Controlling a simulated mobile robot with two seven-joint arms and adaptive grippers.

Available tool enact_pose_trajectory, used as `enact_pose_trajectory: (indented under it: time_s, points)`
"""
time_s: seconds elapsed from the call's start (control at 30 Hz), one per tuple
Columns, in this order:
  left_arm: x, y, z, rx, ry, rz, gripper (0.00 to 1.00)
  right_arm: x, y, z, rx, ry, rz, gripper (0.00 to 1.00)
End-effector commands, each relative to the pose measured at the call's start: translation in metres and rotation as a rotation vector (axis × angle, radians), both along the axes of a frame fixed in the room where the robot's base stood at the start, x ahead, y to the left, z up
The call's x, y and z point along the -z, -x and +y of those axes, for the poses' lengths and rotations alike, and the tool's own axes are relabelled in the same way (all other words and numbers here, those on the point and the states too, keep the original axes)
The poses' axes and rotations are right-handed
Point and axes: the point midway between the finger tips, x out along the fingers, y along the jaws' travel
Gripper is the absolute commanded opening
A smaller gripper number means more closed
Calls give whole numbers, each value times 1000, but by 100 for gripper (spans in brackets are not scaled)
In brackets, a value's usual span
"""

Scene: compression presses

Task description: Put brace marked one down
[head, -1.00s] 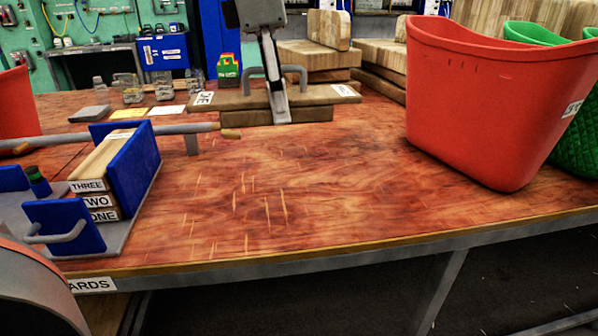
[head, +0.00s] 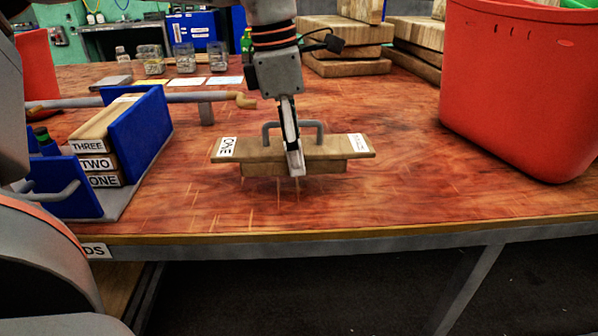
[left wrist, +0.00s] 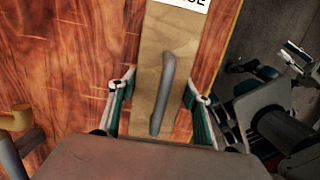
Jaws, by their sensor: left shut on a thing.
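The brace marked ONE (head: 252,150) is a wooden board with a thicker block under it, a grey bar handle on top and white labels at both ends. It is level over the middle of the red-brown table (head: 400,170); I cannot tell if its underside touches the wood. My left gripper (head: 294,162) points down and is shut on the brace. In the left wrist view, its fingers (left wrist: 160,84) lie on either side of the brace (left wrist: 168,40), around the handle. My right gripper (left wrist: 290,60) seems to show at that view's right edge, away from the brace; its jaw opening is unclear.
A blue-walled rack (head: 142,140) at the left holds boards marked THREE, TWO and ONE. A bar clamp (head: 180,98) lies behind it. A red bin (head: 520,90) stands at the right, wooden blocks (head: 345,50) at the back. Table around the brace is clear.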

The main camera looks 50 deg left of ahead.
Motion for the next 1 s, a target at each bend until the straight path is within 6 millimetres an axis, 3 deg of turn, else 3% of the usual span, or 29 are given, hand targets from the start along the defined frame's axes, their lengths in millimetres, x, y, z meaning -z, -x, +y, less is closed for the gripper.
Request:
enact_pose_trajectory:
  time_s: [0.13, 0.37, 0.73, 0.77, 0.8, 1.0]
  points:
    - [10, 0, 0, 1, 2, -1, 5, 2, 1, 1, 6, -19, 6, 26]
    - [43, 0, 0, 1, 2, 2, 5, 6, 6, 11, 29, -97, 30, 26]
    - [45, 0, 0, 1, 1, -3, 5, 2, 4, 14, 45, -124, 29, 26]
    - [44, 0, 0, 0, 1, -3, 56, 1, 3, 14, 46, -124, 28, 26]
    - [44, 0, 0, 0, 1, -3, 65, 1, 3, 14, 45, -124, 27, 26]
    - [44, 0, 0, 0, 1, -3, 65, 1, 3, 14, 45, -123, 27, 26]
